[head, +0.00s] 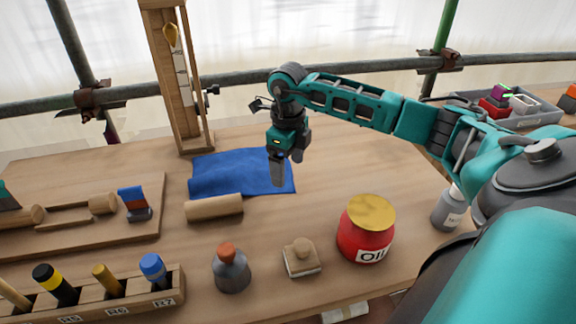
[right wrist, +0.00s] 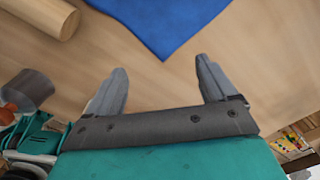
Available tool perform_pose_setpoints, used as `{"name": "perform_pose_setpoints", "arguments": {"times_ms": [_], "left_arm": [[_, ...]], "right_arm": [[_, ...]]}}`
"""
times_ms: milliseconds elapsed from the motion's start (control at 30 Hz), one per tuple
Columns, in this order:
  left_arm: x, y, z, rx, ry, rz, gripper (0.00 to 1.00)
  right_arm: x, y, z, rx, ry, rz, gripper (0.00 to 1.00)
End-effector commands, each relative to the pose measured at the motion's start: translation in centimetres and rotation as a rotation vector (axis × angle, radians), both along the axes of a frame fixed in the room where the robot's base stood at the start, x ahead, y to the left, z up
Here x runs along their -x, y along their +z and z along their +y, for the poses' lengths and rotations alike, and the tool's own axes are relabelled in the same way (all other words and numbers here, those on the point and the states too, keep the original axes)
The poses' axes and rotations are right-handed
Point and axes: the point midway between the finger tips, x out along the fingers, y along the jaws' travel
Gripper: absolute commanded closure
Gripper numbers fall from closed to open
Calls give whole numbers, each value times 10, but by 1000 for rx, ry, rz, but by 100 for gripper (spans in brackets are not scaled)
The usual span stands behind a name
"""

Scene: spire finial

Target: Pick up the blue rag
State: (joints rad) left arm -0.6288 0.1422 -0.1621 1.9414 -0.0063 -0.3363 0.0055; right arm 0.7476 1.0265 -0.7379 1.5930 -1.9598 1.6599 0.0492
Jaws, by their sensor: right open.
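The blue rag (head: 230,172) lies spread flat on the wooden table, in front of the wooden stand. My right gripper (head: 278,178) hangs over the rag's right side in the head view, pointing down. In the right wrist view its two fingers (right wrist: 160,85) are apart with nothing between them. A corner of the rag (right wrist: 170,20) shows beyond the fingertips there. I cannot tell the exact height of the fingers above the table. My left gripper is not in either view.
A wooden roller (head: 213,208) lies at the rag's front edge. A red oil pot (head: 366,240), a small bottle (head: 231,272) and a wooden block (head: 301,257) stand nearer. A tool rack (head: 130,300) is front left. The wooden stand (head: 195,142) rises behind the rag.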

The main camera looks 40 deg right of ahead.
Motion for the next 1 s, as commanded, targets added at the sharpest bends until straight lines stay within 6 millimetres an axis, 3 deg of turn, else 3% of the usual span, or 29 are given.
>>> {"name": "perform_pose_setpoints", "arguments": {"times_ms": [33,167,333,700,1000], "left_arm": [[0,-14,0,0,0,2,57],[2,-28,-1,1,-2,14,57],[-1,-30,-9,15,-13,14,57],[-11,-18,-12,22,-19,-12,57],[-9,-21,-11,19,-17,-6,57]], "right_arm": [[0,-15,0,-1,0,1,15],[0,-34,0,0,0,1,15],[0,-50,0,0,-1,0,15],[0,-54,0,0,-1,1,15],[1,-54,0,0,0,2,29]]}}
